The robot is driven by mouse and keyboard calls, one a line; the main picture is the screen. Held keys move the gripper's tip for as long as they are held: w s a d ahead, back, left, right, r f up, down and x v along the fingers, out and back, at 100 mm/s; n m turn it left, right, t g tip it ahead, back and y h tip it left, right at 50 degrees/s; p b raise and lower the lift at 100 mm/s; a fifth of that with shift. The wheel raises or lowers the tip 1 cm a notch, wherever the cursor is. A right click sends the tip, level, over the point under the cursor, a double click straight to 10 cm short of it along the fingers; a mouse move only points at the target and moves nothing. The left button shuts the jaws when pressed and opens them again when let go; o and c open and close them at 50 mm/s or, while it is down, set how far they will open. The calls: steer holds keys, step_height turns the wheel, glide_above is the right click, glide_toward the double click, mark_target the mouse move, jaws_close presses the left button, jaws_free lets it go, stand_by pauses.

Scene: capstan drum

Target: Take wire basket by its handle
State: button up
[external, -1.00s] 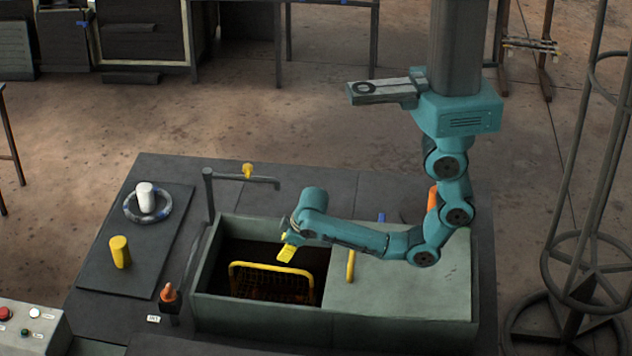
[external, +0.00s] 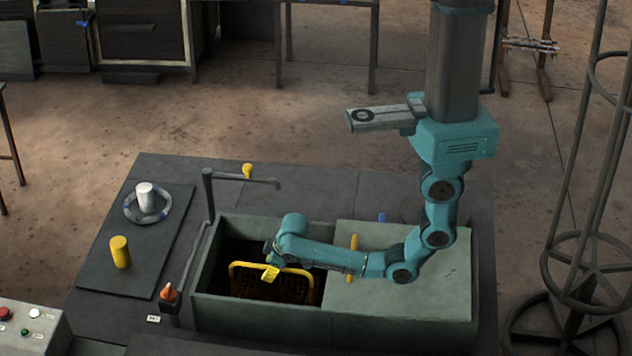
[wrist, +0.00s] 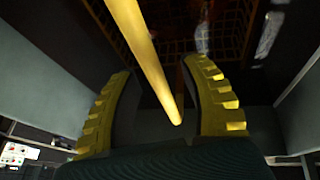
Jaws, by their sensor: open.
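The wire basket (external: 275,290) sits inside the open left part of the grey-green tank, with its yellow handle (external: 240,265) standing up as an arch. My gripper (external: 270,275) is down at the top bar of the handle in the external view. In the wrist view the yellow handle bar (wrist: 150,60) runs between the two open yellow fingers of my gripper (wrist: 168,90). The fingers stand apart from the bar on both sides. The dark wire mesh of the basket (wrist: 180,35) shows beyond the handle.
The tank (external: 260,318) has raised walls around the basket. A flat lid (external: 425,300) with a yellow bar handle (external: 353,258) covers its right part. A dark tap pipe (external: 240,178) stands behind the tank. A yellow cylinder (external: 120,252) and a white one (external: 145,196) stand at left.

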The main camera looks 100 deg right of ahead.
steer(key=shift+f, duration=0.25)
stand_by(0.3)
jaws_close()
steer(key=shift+r, duration=0.2)
